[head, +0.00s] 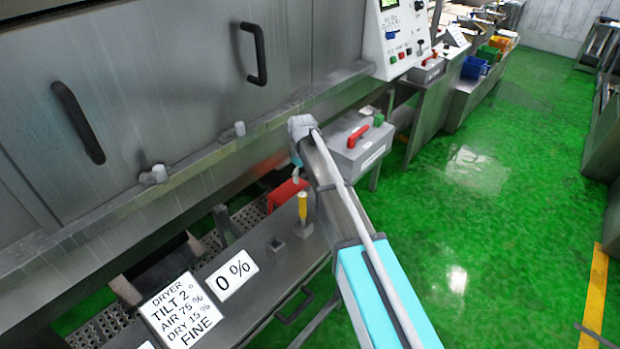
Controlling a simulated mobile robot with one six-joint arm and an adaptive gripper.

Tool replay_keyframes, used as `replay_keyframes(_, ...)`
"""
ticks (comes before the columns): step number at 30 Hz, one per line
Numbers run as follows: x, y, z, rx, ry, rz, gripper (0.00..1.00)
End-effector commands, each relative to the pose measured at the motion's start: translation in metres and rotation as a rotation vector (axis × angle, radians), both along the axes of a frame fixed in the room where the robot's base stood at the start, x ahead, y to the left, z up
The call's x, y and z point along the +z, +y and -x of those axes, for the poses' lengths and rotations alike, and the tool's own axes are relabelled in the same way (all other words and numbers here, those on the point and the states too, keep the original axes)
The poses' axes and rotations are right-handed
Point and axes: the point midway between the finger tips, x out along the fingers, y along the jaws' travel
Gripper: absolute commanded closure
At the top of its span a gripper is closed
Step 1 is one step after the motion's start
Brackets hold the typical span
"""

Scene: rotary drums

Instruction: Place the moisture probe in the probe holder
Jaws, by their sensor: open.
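A yellow-handled piece, which looks like the moisture probe (302,207), stands upright on the grey ledge in front of the dryer. Its lower end meets a small dark block, which looks like the probe holder (304,230). I cannot tell how deep it sits in the block. My arm reaches up from the lower right, and its wrist is above and behind the yellow piece. My gripper's fingers cannot be made out; the arm hides that spot.
A red tray-like piece (287,194) lies just behind the probe. A smaller grey block (277,245) is left of it. A grey box with a red handle (358,140) stands to the right. Label cards (231,275) stand on the front ledge. Green floor (480,220) is clear at right.

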Motion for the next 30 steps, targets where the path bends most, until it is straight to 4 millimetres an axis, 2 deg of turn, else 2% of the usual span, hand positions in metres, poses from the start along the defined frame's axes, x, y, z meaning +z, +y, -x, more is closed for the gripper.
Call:
replay_keyframes(8,0.0,-0.008,0.006,-0.02,0.0,0.0,0.29)
replay_keyframes(11,0.0,-0.024,0.019,-0.061,0.0,0.0,0.29)
replay_keyframes(14,0.0,-0.05,0.04,-0.135,-0.001,0.001,0.29)
replay_keyframes(20,0.0,-0.121,0.105,-0.362,-0.001,0.002,0.29)
replay_keyframes(24,0.0,-0.17,0.16,-0.551,-0.001,0.003,0.29)
replay_keyframes(30,0.0,-0.219,0.226,-0.779,-0.002,0.003,0.29)
